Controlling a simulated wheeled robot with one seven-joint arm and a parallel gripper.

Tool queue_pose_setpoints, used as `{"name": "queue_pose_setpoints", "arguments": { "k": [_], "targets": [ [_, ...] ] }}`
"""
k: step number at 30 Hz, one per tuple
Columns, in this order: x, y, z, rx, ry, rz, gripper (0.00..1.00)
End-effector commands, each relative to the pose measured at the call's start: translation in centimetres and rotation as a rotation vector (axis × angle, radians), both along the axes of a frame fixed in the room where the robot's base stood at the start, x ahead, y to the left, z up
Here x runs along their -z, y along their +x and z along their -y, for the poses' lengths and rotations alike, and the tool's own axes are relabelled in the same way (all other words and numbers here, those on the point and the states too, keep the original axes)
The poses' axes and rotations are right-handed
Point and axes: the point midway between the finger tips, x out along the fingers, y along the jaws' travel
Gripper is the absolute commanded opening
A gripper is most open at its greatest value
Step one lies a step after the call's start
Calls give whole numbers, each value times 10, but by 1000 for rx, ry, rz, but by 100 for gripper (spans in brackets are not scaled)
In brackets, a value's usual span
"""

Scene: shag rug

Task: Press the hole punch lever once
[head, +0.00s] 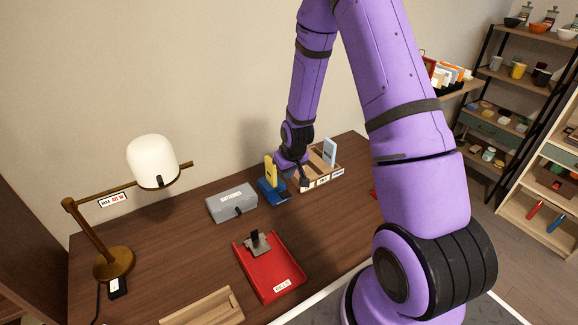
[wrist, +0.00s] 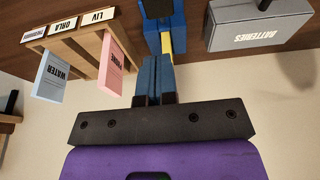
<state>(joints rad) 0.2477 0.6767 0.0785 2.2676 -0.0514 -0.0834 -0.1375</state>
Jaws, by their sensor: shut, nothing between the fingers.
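The hole punch is a blue device (head: 273,194) on the desk, with a raised yellow lever (head: 270,169). In the wrist view the blue body (wrist: 177,22) shows at top centre and part of the yellow lever (wrist: 167,42) shows just beyond my fingertips. My gripper (head: 303,182) is to the right of the punch in the head view. In the wrist view my gripper (wrist: 154,60) has its blue fingers shut together with nothing held. They overlap the lever in the picture; I cannot tell whether they touch it.
A grey batteries case (head: 232,203) stands left of the punch. A wooden sorter (head: 322,180) with labelled cards is close on the right. A red tray (head: 268,275) lies in front. A lamp (head: 113,262) stands at far left. Bare desk separates lamp and tray.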

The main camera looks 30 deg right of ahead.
Motion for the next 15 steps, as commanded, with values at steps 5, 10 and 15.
{"name": "queue_pose_setpoints", "arguments": {
  "k": [5,10,15],
  "targets": [
    [27,7,0,0,0,-2,0],
    [51,12,0,0,1,-3,0],
    [71,12,0,0,1,-2,0]
  ]
}}
